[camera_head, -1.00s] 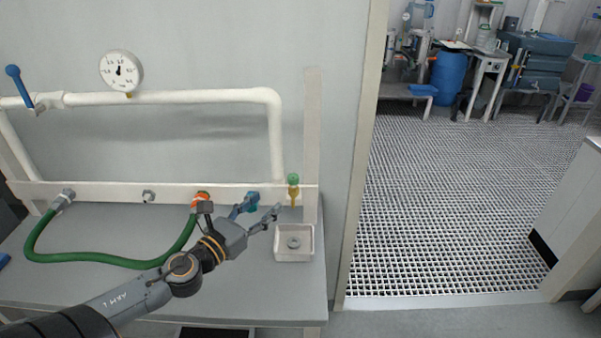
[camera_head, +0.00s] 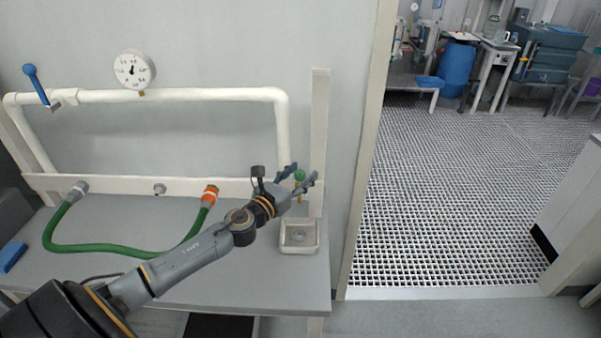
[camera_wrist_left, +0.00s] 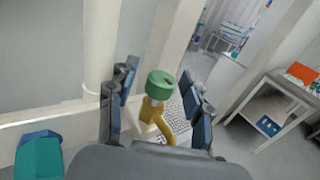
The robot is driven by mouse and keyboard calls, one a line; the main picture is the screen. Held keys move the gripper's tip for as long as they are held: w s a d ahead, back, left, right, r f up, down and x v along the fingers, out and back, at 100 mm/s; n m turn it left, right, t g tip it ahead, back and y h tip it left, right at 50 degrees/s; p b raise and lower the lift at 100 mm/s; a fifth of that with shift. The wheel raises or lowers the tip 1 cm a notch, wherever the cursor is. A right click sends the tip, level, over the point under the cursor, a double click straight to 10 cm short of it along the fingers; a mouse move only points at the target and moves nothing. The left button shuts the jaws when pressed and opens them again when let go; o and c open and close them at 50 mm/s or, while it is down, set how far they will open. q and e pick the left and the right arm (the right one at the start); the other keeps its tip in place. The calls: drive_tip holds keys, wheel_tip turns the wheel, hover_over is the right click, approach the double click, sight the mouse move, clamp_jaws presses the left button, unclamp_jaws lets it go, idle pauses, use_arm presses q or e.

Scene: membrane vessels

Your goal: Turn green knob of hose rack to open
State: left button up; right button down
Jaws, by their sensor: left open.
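The green knob (camera_head: 299,175) sits on top of a brass tap at the right end of the white hose rack (camera_head: 130,187). In the left wrist view the round green knob (camera_wrist_left: 162,85) and its yellow brass body (camera_wrist_left: 152,113) show between my two fingers. My left gripper (camera_head: 304,175) is open, with one finger on each side of the knob. I see a gap on both sides of the knob, so the fingers look apart from it. The lower part of the tap is partly hidden behind the gripper in the head view. My right gripper is not in view.
A small white basin (camera_head: 299,238) stands below the tap. A green hose (camera_head: 120,255) runs along the grey bench to an orange fitting (camera_head: 210,195). A pressure gauge (camera_head: 134,69) and a blue-handled valve (camera_head: 36,84) sit on the white pipe. An upright post (camera_head: 319,140) stands close right.

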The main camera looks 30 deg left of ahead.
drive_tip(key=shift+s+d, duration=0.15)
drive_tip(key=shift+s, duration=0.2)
use_arm(q)
clamp_jaws()
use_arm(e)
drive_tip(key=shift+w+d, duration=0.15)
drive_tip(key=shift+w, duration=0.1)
use_arm(q)
drive_tip(key=shift+r, duration=0.1)
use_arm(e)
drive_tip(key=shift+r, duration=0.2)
